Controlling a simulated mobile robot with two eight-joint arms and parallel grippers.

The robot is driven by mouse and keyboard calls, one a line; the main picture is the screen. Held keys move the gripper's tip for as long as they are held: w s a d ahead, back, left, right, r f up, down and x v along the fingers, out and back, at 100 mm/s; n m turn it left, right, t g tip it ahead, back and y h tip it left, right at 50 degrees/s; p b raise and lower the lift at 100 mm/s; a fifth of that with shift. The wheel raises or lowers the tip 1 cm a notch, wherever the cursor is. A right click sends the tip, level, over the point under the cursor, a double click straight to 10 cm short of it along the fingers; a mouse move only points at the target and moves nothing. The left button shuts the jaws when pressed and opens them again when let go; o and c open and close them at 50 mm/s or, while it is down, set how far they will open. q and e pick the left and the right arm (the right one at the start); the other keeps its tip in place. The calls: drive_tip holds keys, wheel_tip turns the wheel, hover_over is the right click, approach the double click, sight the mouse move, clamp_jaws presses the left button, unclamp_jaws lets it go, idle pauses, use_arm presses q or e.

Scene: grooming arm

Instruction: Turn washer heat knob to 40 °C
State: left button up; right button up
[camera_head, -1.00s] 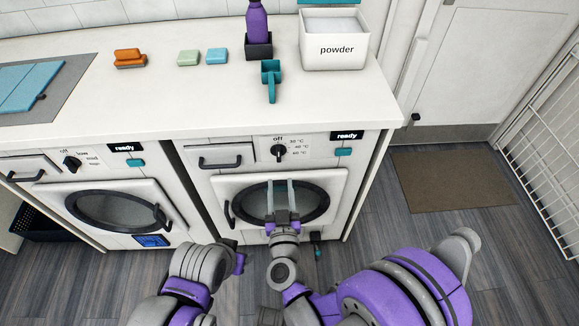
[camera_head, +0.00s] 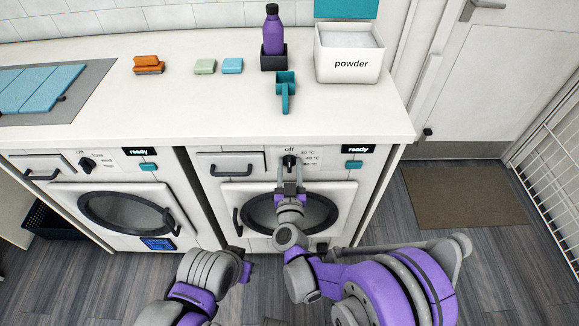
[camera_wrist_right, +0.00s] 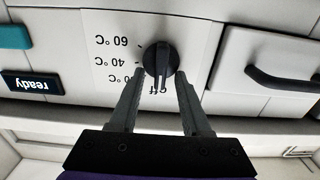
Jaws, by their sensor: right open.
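The black heat knob (camera_head: 289,160) is on the right washer's (camera_head: 228,187) front panel, below the "off" mark and left of the temperature marks. In the right wrist view, which is upside down, the knob (camera_wrist_right: 158,59) has its pointer toward "off". My right gripper (camera_head: 290,172) is open, with its fingertips just in front of the knob; in the wrist view its fingers (camera_wrist_right: 161,78) lie on either side of the pointer. Whether they touch it I cannot tell. My left gripper (camera_head: 245,268) is low in front of the washers, its fingers not clear.
The right washer has a drawer handle (camera_head: 233,174), a teal button (camera_head: 354,165) and a "ready" display (camera_head: 358,149). A left washer (camera_head: 68,205) stands beside it. The counter (camera_head: 200,105) above holds a powder box (camera_head: 348,65), teal scoop (camera_head: 285,90) and bottle (camera_head: 273,32).

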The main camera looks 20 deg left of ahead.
clamp_jaws()
drive_tip(key=shift+m, duration=0.3)
drive_tip(key=m, duration=0.2)
drive_tip(key=m+b, duration=0.1)
drive_tip(key=m, duration=0.1)
drive_tip(key=d+m+b, duration=0.1)
drive_tip(key=m, duration=0.2)
drive_tip(key=shift+w+f, duration=0.1)
drive_tip(key=shift+f, duration=0.1)
drive_tip(key=m, duration=0.2)
drive_tip(key=m+b, duration=0.1)
drive_tip(key=m, duration=0.1)
drive_tip(key=shift+d+f+m, duration=0.15)
drive_tip(key=shift+f+m, duration=0.05)
drive_tip(key=shift+m, duration=0.1)
drive_tip(key=shift+w+f+m+b, duration=0.15)
drive_tip(key=shift+m+b, duration=0.25)
drive_tip(key=shift+m, duration=1.4)
